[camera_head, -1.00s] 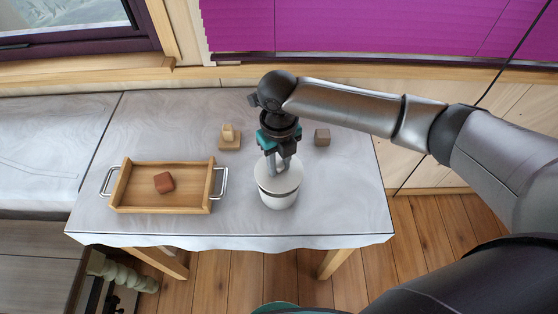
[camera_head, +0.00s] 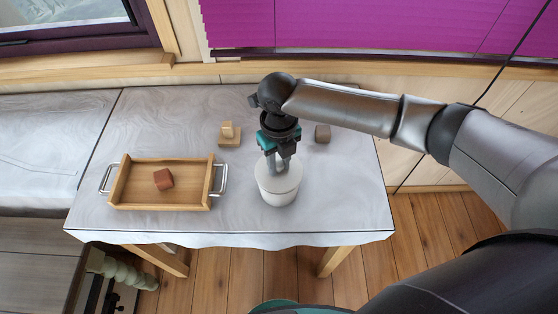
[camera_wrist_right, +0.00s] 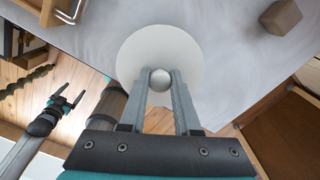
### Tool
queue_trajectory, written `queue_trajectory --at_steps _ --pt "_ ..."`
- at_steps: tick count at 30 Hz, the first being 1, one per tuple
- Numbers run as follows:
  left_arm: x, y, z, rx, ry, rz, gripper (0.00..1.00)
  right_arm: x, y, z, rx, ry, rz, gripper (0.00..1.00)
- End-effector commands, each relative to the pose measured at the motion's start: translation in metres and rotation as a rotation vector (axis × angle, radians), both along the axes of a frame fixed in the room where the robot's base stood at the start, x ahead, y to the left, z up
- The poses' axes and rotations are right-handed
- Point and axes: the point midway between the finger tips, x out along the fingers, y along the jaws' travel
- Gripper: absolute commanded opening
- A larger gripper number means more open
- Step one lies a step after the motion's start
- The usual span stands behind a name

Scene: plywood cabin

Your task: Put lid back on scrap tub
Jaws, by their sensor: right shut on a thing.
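The white scrap tub (camera_head: 279,197) stands upright near the front of the grey-topped table. Its pale round lid (camera_head: 264,177) lies over the tub's mouth, looking level, with no dark gap at the rim. My right gripper (camera_head: 278,167) points down from above and is shut on the lid's knob. In the right wrist view the fingers pinch the round knob (camera_wrist_right: 160,80) near the middle of the white lid, which hides the tub. My left gripper (camera_wrist_right: 67,96) shows at the left of that view, fingers apart and empty, away from the tub.
A wooden tray (camera_head: 135,200) with metal handles holds a reddish-brown block (camera_head: 164,179) left of the tub. A small wooden piece on a base (camera_head: 229,136) and a dark brown cube (camera_head: 322,133) stand behind. The table right of the tub is clear.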

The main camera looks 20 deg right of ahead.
Motion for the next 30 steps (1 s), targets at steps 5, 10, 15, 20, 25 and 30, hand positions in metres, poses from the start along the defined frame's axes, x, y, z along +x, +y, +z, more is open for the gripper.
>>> queue_trajectory --at_steps 5,10,15,20,25,30 --pt "0.0001 0.0000 0.0032 0.000 0.000 0.000 0.85 0.0000 0.0001 0.0000 0.000 0.000 0.001 0.00" --pt "0.0002 0.0000 0.0028 0.000 0.000 0.000 0.85 0.0000 0.0002 -0.0007 0.000 0.000 0.001 0.00" --pt "0.0002 0.0000 0.0028 0.000 0.000 0.000 0.85 -0.0001 0.0003 -0.0007 0.000 0.000 0.001 0.00" --pt "0.0002 0.0001 0.0038 0.000 0.000 0.000 0.85 -0.0001 0.0003 -0.0005 0.000 0.000 0.001 0.00" --pt "0.0001 0.0001 0.0069 0.000 0.000 0.000 0.85 -0.0001 0.0005 -0.0005 0.001 0.000 0.001 0.00" --pt "0.0001 0.0001 0.0080 0.000 0.000 0.000 0.85 0.0000 0.0004 -0.0014 0.000 0.000 0.001 0.00"
